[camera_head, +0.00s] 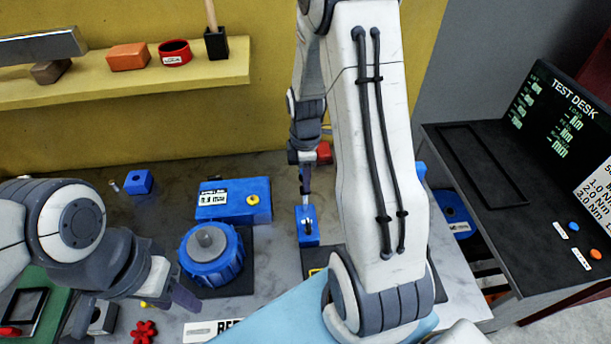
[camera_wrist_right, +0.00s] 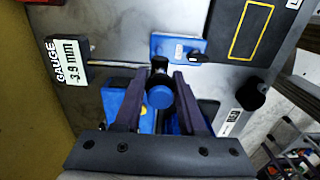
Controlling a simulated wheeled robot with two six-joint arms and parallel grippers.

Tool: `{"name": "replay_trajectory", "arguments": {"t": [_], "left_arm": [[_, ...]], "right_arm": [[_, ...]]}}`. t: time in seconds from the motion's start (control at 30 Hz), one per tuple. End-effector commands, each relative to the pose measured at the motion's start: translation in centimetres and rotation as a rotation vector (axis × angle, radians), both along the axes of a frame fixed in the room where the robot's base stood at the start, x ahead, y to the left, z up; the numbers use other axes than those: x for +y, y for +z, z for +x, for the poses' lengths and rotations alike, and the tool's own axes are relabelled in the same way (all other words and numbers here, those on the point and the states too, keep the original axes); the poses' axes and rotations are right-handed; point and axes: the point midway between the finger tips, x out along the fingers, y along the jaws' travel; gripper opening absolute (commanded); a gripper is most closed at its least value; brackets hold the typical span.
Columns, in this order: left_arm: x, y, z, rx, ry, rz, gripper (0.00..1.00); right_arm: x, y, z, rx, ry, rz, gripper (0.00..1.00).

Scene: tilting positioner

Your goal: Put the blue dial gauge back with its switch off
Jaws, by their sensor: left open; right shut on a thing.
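In the head view my right gripper (camera_head: 305,188) points down over a small blue block (camera_head: 307,238), and the held piece is hard to make out. A blue block with a white label and a small dark lever (camera_wrist_right: 180,46) lies beyond the fingers in the right wrist view. I cannot tell the switch's setting. A readout (camera_wrist_right: 68,60) shows "GAUGE 3.9 mm". My left gripper (camera_head: 130,302) is open and empty at the lower left.
A blue box with a yellow button (camera_head: 235,200) and a round blue ribbed part with a grey top (camera_head: 212,255) stand left of my right gripper. A red star knob (camera_head: 144,332) lies near the front. The test desk (camera_head: 480,190) is at right. My right arm hides the table's middle right.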

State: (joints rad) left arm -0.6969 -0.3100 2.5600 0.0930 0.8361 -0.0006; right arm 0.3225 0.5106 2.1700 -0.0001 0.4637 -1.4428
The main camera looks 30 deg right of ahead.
Motion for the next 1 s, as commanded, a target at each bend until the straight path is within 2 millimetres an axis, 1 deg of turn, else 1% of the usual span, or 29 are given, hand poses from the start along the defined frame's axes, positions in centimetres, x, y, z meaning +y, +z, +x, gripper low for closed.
{"name": "replay_trajectory", "arguments": {"t": [0.1,0.43,0.47,0.5,0.53,0.83,0.93,1.0], "left_arm": [[0.0,0.3,0.0,0.000,-0.001,0.000,0.46],[0.0,0.1,0.0,0.000,0.000,0.000,0.46],[0.0,0.0,0.0,0.000,0.000,0.000,0.46],[0.0,0.1,0.0,0.000,0.000,0.000,0.46],[0.0,0.1,0.0,0.000,0.000,0.000,0.46],[0.0,0.1,0.0,0.000,0.000,0.000,0.46],[0.0,0.2,0.0,0.000,0.000,0.000,0.46],[0.0,0.0,0.0,0.000,0.000,0.000,0.46]], "right_arm": [[0.0,-0.5,0.0,-0.001,0.000,0.000,0.00],[0.0,-0.8,0.0,-0.003,0.000,-0.001,0.00],[0.0,-0.9,0.0,-0.001,0.000,0.000,0.43],[0.0,-0.9,0.0,-0.001,0.000,0.000,0.59],[0.0,-0.9,0.0,0.000,0.000,0.000,0.70],[0.0,-0.8,0.0,0.000,0.000,0.000,0.70],[0.0,-0.4,0.0,-0.002,0.000,-0.001,0.70],[-0.1,0.4,0.1,-0.006,0.000,-0.002,0.70]]}}
